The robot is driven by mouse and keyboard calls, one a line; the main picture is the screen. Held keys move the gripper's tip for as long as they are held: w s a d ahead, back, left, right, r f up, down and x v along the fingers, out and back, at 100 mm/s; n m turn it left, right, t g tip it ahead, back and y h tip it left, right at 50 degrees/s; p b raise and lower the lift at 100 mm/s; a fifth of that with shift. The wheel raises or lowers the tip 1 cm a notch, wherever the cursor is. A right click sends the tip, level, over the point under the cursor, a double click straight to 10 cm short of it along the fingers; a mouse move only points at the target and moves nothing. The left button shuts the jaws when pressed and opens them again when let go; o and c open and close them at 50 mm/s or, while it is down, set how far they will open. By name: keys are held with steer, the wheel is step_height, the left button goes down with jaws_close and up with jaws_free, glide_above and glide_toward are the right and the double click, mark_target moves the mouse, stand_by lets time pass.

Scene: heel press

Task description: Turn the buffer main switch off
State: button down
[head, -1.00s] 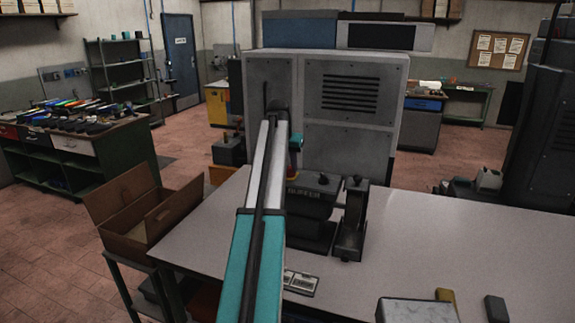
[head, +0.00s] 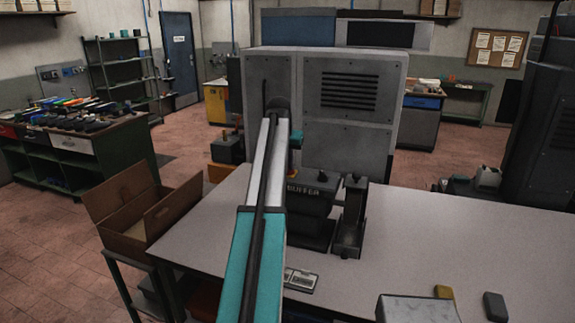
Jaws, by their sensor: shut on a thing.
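The buffer (head: 312,205) is a dark machine on the grey table, with white "BUFFER" lettering on its front top edge. Its left part is hidden behind my arm. A small dark knob (head: 322,178) shows on its top; I cannot tell whether it is the main switch or how it is set. My arm rises from the bottom and bends at the grey cabinet's height. A small teal part of it shows just right of the upper link, above the buffer. My gripper's fingers are hidden behind the arm, so their contact with the buffer cannot be seen.
A large grey cabinet (head: 350,85) stands behind the table (head: 430,235). An open cardboard box (head: 140,215) is at the left. A grey block (head: 415,309) lies front right; the table's right middle is clear.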

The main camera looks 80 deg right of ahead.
steer(key=n+t+b, duration=0.1)
steer(key=n, duration=0.1)
steer(key=n+t+b, duration=0.1)
steer(key=n, duration=0.2)
steer(key=shift+s+d, duration=0.15)
steer(key=shift+s, duration=0.05)
steer(key=shift+r+n+t+y+b, duration=0.1)
steer(key=shift+n+t+y+b, duration=0.4)
steer(key=shift+n, duration=1.2)
steer(key=c, duration=1.8)
jaws_free()
steer(key=shift+b, duration=0.3)
